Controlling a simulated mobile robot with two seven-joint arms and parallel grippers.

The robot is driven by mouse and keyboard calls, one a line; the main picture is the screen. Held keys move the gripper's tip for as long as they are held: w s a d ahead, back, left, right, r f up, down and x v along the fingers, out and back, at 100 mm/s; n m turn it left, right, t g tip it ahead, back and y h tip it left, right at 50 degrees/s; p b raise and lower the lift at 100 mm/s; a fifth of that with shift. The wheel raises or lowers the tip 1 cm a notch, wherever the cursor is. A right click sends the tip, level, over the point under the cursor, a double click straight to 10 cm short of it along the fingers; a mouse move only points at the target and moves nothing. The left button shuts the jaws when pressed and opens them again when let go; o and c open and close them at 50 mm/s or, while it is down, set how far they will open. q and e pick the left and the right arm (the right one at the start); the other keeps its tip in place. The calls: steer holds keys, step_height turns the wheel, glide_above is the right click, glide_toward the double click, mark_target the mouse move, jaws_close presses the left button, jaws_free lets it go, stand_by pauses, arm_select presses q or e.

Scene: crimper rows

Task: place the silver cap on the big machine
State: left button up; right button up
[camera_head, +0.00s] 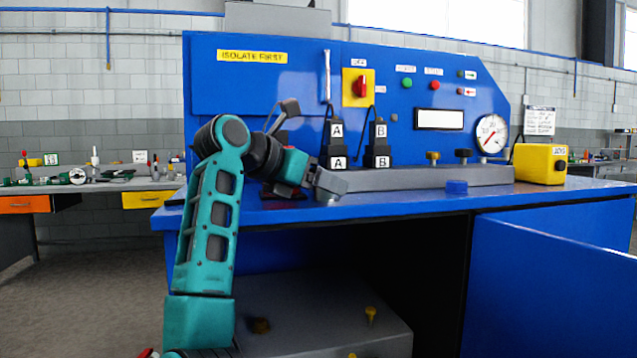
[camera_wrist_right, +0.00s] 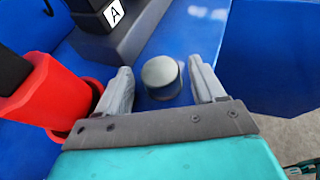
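The silver cap (camera_wrist_right: 160,75) is a short, round grey cylinder standing on the blue worktop in the right wrist view. In the head view a small part of it (camera_head: 328,202) shows just below my right gripper. My right gripper (camera_wrist_right: 160,84) is open, with one finger on each side of the cap and a gap on both sides. In the head view the right gripper (camera_head: 328,184) is low over the worktop near its front edge. The big machine (camera_head: 270,80) is the blue bench with an upright control panel. My left gripper is not in view.
A red and black device (camera_wrist_right: 40,98) stands close left of the right gripper's fingers. Black blocks marked A (camera_head: 337,145) and B (camera_head: 378,147) stand on a grey rail (camera_head: 430,178).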

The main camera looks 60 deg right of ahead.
steer(key=shift+r, duration=0.1)
steer(key=shift+a+r, duration=0.1)
steer(key=shift+r, duration=0.1)
steer(key=p+v, duration=0.2)
steer(key=v, duration=0.8)
steer(key=shift+w+a+r, duration=0.1)
steer(key=shift+a+r, duration=0.05)
steer(key=shift+a, duration=0.2)
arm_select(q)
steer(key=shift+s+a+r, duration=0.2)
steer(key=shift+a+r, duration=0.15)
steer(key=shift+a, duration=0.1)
arm_select(e)
steer(key=shift+w+a+r, duration=0.1)
steer(key=shift+a+r, duration=0.05)
steer(key=shift+a, duration=0.35)
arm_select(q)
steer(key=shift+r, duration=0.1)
